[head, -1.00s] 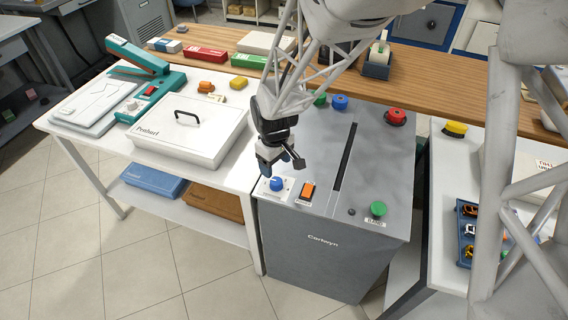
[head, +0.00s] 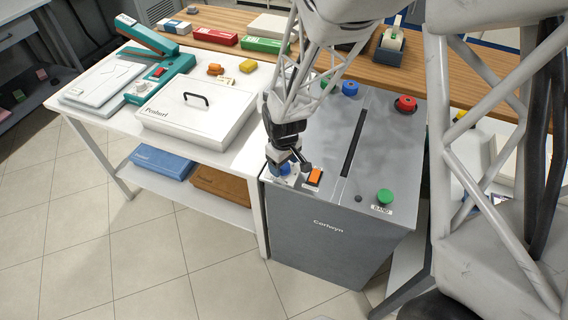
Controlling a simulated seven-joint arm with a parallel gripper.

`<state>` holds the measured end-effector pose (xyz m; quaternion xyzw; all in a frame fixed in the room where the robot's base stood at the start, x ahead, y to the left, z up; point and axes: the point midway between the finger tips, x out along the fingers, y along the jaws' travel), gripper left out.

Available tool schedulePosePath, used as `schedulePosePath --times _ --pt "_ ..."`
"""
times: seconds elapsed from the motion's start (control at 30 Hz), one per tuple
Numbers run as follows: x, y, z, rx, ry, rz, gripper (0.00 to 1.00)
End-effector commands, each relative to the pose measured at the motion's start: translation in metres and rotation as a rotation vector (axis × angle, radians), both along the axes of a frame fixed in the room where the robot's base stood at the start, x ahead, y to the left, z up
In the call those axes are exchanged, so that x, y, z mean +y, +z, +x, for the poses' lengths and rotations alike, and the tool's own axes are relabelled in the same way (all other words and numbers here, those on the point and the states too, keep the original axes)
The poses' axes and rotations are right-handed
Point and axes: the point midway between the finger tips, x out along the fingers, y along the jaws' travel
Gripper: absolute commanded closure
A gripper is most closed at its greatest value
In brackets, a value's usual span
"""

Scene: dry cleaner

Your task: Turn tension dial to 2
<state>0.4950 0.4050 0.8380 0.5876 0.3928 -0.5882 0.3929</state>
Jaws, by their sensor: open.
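A blue dial (head: 284,170) sits on a white plate at the front left corner of the grey Carteyn machine (head: 330,250). My gripper (head: 288,166) points down right over the dial, with its fingers at the dial's sides. The fingers are open; whether they touch the dial I cannot tell. The gripper hides part of the dial and its plate, and the dial's markings and setting cannot be read. An orange rocker switch (head: 315,177) is just right of the gripper.
The machine top also has a green button (head: 384,197), a red button (head: 405,104), a blue button (head: 349,88) and a long dark slot (head: 354,142). A white table on the left holds a white Penburl case (head: 195,117) and a teal press (head: 150,42).

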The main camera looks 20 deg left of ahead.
Motion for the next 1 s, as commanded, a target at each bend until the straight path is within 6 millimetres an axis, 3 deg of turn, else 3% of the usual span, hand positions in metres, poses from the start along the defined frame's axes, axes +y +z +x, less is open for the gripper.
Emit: schedulePosePath --times 0.47,0.8,1.0 --pt "0.0000 -0.0076 0.0001 0.000 0.000 0.001 0.32" --pt "0.0001 -0.0075 0.0002 0.000 0.000 0.001 0.80" --pt "0.0001 -0.0075 0.0002 0.000 -0.008 0.001 0.80"
